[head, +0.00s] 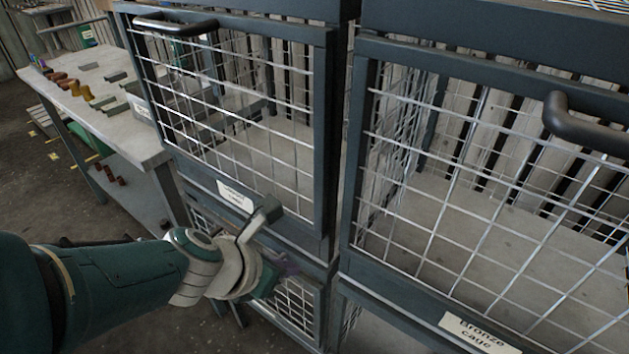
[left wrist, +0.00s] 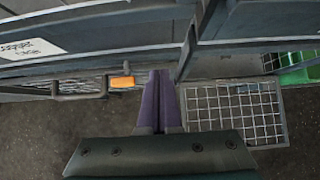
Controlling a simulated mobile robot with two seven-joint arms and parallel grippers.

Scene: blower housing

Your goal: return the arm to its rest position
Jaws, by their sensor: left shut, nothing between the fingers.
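My left arm comes in from the left in the head view, bent forward in front of the cages. In the left wrist view the two purple fingers of the left gripper (left wrist: 160,76) lie together, shut and empty. They point toward the dark cage frame, and I cannot tell how large the gap is. My right gripper is in neither view.
A wire-mesh cage door (head: 321,130) stands close in front of my left arm. Right of it is the cage labelled Bronze (head: 480,334), with a protruding dark handle (head: 585,125). A workbench (head: 135,150) with several small parts stands at the left. Floor shows below the arm.

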